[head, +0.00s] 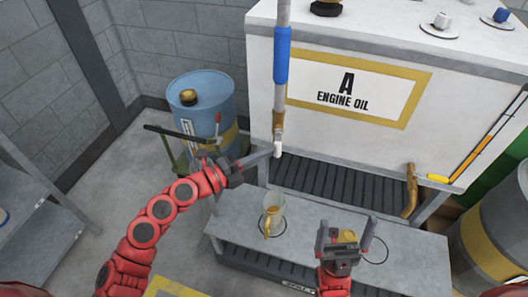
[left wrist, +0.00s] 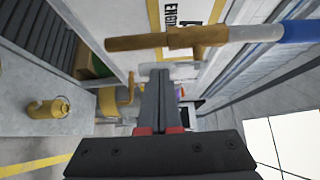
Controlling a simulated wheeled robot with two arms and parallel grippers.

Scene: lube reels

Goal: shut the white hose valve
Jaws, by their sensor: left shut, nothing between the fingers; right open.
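The white hose valve shows as a small white lever (head: 277,150) beside the brass end (head: 279,121) of a hanging grey hose with a blue sleeve (head: 282,55). In the left wrist view the brass end (left wrist: 140,42) crosses the top, with the pale lever (left wrist: 186,70) below it. My left gripper (head: 270,154) is shut and empty, its tips at the lever; I cannot tell whether they touch it. The tips also show in the left wrist view (left wrist: 160,72). My right gripper (head: 346,230) is open above the bench, away from the valve.
A measuring jug (head: 274,208) stands on the grey bench (head: 240,225) below the hose. The white engine oil tank (head: 270,90) is behind, with a brass spout (head: 410,192) at right. A blue drum (head: 208,100) stands behind my left arm.

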